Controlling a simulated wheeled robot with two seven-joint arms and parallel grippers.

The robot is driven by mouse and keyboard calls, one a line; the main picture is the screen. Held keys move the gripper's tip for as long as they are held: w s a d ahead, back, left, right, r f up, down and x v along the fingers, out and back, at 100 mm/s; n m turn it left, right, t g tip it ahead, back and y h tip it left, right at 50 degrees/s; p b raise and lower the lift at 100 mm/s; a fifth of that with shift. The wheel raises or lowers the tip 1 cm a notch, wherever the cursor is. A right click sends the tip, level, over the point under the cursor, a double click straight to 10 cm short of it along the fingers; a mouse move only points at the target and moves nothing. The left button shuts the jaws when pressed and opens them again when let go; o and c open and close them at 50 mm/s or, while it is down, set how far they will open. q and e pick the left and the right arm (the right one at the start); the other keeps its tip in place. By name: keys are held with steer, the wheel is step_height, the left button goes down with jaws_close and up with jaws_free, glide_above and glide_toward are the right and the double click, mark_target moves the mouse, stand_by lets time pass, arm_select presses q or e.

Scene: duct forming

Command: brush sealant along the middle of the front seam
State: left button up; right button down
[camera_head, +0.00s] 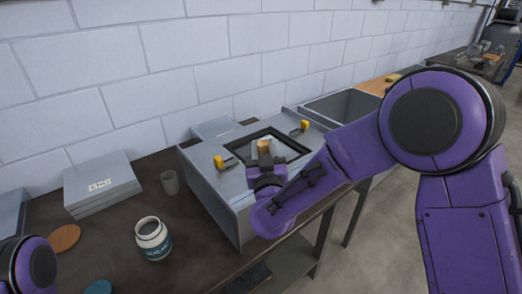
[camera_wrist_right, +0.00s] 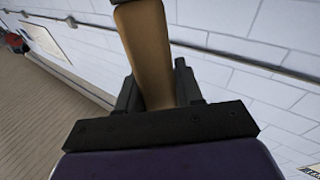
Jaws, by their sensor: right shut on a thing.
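The grey metal duct (camera_head: 205,185) lies on the dark bench, with a black-framed opening in its top. My right gripper (camera_head: 265,162) is over the duct, in front of that opening. It is shut on the brush; the brush's tan handle (camera_wrist_right: 148,50) stands between the fingers in the right wrist view. A tan part of the brush (camera_head: 264,146) also shows in the head view. The bristles cannot be made out. The front seam is not clear, and my forearm covers part of the duct's near side. An open white sealant jar (camera_head: 153,240) stands left of the duct. My left gripper is out of view.
Yellow clamps (camera_head: 222,162) sit on the duct's top. A grey cup (camera_head: 170,182), a stack of END panels (camera_head: 100,188), a round brown disc (camera_head: 64,239) and a teal disc (camera_head: 98,287) are on the bench (camera_head: 120,225). A white block wall (camera_head: 180,70) closes off the back.

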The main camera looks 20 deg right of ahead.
steer(key=shift+d, duration=0.1)
steer(key=d, duration=0.1)
steer(key=w+d, duration=0.1)
steer(key=shift+d+f, duration=0.15)
steer(key=shift+d, duration=0.2)
steer(key=shift+w+d, duration=0.3)
steer(key=shift+d, duration=0.45)
steer(key=shift+w+d, duration=0.25)
steer(key=shift+d, duration=0.45)
steer(key=d, duration=0.1)
steer(key=w+d, duration=0.1)
steer(key=d, duration=0.1)
